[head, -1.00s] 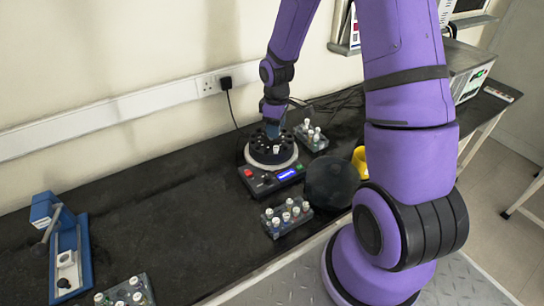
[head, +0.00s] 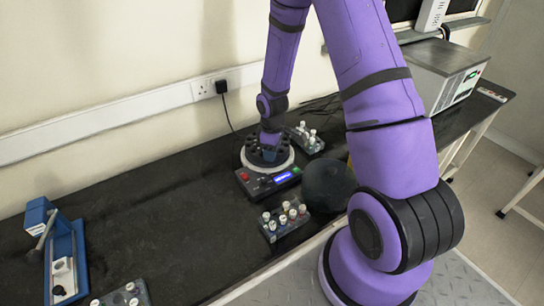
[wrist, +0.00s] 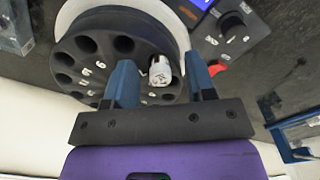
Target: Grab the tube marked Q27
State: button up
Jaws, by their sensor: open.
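A tube with a white cap (wrist: 160,70) stands in one hole of the dark round rotor (wrist: 88,45) of a benchtop machine. The dark marks on its cap are too small to read for sure. My gripper (wrist: 159,78) is open, with one blue finger on each side of this tube in the wrist view. I cannot tell whether either finger touches it. In the head view my gripper (head: 270,146) is over the rotor (head: 252,155) and hides the tube. The other rotor holes that show look empty.
The machine's control panel (head: 270,181) faces the front. One rack (head: 284,217) of capped tubes stands before it, another (head: 306,138) behind right, and a third (head: 122,297) at front left. A dark round object (head: 328,186) is close right. A blue press-like device (head: 64,255) stands left.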

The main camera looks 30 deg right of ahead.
grip_shut()
jog(key=shift+r, duration=0.15)
